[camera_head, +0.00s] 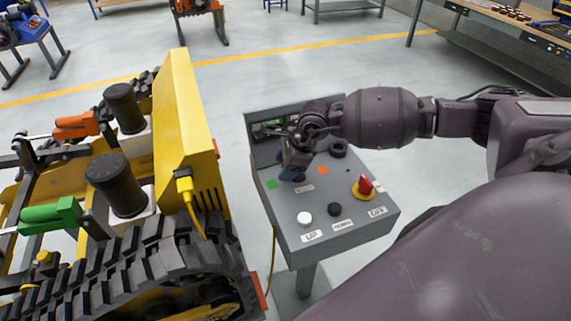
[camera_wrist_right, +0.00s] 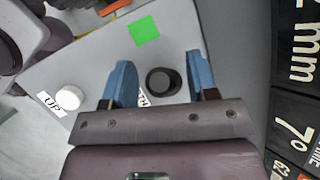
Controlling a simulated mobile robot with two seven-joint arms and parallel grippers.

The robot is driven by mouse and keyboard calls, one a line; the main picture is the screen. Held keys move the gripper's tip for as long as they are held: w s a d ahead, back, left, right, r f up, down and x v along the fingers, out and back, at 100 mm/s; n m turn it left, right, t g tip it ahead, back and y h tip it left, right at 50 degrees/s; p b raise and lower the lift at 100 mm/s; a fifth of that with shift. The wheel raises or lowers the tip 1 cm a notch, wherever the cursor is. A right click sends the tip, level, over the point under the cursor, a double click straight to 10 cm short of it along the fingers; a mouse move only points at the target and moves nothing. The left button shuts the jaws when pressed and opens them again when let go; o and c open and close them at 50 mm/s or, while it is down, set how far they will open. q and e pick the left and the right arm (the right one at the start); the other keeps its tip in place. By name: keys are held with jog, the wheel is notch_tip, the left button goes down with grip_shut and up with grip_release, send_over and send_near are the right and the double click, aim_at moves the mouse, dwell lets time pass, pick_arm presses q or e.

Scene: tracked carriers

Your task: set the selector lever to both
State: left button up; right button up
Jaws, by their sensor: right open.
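The grey control box (camera_head: 277,206) stands on a post right of centre in the head view. In the right wrist view a round black knob (camera_wrist_right: 163,82), which looks like the selector, stands beside a partly covered label near the green square (camera_wrist_right: 144,30). My right gripper (camera_head: 292,174) is over the box and hides the knob in the head view. Its blue fingers (camera_wrist_right: 161,70) are open, one on each side of the knob, with gaps visible. I cannot tell which way the selector points. My left gripper is out of view.
The box also carries a white UP button (camera_head: 304,217), a black button (camera_head: 334,210), a red knob on yellow (camera_head: 365,186), an orange square (camera_head: 322,170) and a black round part (camera_head: 338,148). A yellow tracked carrier (camera_head: 184,120) stands close on the left.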

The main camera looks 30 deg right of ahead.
grip_shut()
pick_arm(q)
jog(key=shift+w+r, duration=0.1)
